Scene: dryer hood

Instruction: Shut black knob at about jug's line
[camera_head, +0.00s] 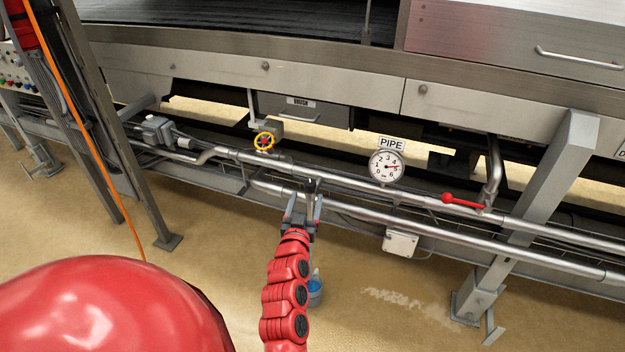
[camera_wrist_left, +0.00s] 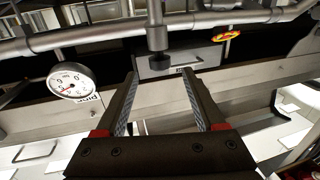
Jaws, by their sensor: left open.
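The black knob (camera_wrist_left: 159,69) shows in the left wrist view at the end of a short metal stem (camera_wrist_left: 157,38) on a pipe. It lies between the tips of my left gripper (camera_wrist_left: 161,78), which is open with a gap on both sides of the knob. In the head view my left gripper (camera_head: 304,203) is at the pipes, and the knob is mostly hidden there. A blue jug (camera_head: 315,292) stands on the floor below, partly behind my left arm. My right gripper is not in view.
A yellow and red handwheel (camera_head: 264,142) sits left of my gripper. A round gauge (camera_head: 387,166) with a PIPE label and a red lever (camera_head: 462,202) are to the right. Metal pipes (camera_head: 345,186) run across. A steel leg (camera_head: 540,190) stands at right.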

